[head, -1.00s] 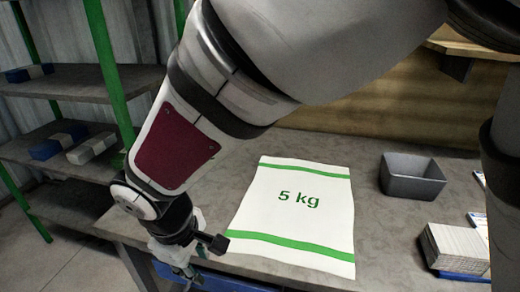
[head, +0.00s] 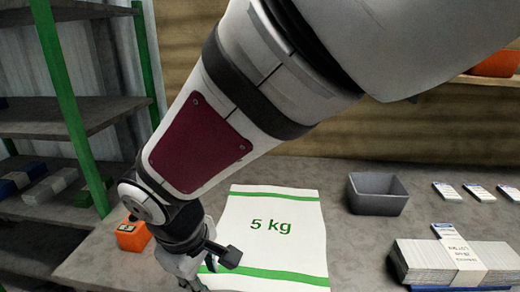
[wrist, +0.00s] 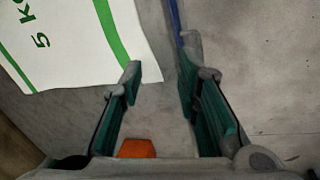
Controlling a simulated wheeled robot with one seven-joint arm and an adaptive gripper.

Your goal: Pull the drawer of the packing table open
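The packing table (head: 330,175) has a grey top with a white and green "5 kg" sack (head: 270,228) lying flat on it. A thin blue strip (wrist: 176,18) runs along the table's edge at the top of the wrist view; it looks like part of the drawer front. The drawer is otherwise out of view. My gripper (head: 190,284) is low at the table's front left in the head view, partly cut off. In the wrist view my gripper (wrist: 160,72) is open and empty, its fingers apart near the table edge, with the blue strip beyond the right fingertip.
An orange box (head: 131,236) is on the table's left end, near my gripper. A grey bin (head: 377,194), a banded stack of flat packets (head: 455,260) and several small cards are on the right. A green-posted shelf (head: 70,120) stands left. Bare floor (wrist: 265,70) shows beyond the edge.

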